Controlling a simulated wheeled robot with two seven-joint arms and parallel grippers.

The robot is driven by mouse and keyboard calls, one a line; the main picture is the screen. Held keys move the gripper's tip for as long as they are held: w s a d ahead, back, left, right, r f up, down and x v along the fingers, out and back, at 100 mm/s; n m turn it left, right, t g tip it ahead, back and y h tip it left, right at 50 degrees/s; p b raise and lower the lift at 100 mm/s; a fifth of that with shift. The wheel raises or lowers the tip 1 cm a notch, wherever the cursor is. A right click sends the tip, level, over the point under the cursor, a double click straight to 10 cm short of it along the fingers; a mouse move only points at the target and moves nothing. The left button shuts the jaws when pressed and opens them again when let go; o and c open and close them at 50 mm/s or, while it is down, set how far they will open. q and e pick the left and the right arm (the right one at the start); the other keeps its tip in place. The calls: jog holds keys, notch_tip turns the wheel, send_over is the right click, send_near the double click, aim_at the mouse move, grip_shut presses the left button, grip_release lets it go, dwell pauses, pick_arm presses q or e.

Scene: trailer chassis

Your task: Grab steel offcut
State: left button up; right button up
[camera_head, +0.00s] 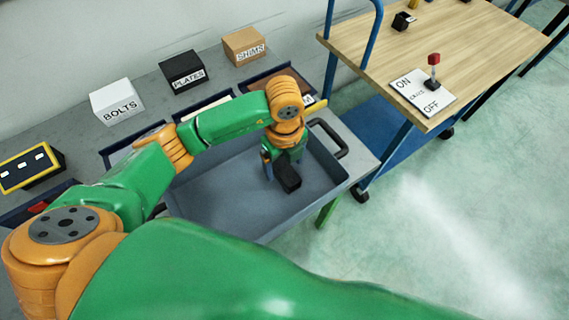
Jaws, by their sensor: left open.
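My left arm reaches in from the left, and its left gripper (273,170) points down into a grey tray (225,190) on the bench. The gripper is open. A dark, block-like piece (288,178) shows right at the fingers, low over the tray floor. It may be the steel offcut, but I cannot tell it surely from the gripper's own parts, nor whether the fingers touch it. The arm hides part of the tray. My right gripper is out of view.
Boxes marked bolts (118,101), plates (184,71) and shims (244,46) stand along the wall behind the tray. A wooden-topped cart (470,50) with an ON/OFF switch panel (422,92) stands at the right. Open floor lies at the lower right.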

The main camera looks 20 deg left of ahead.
aim_at(284, 168)
pick_arm(q)
jog(key=f, duration=0.3)
jog(key=shift+w+a+f, duration=0.15)
jog(key=shift+a+f, duration=0.05)
jog(key=shift+a, duration=0.05)
jog(key=shift+w, duration=0.2)
jog(key=shift+s, duration=0.15)
jog(key=c, duration=1.2)
grip_shut()
jog(key=shift+r, duration=0.1)
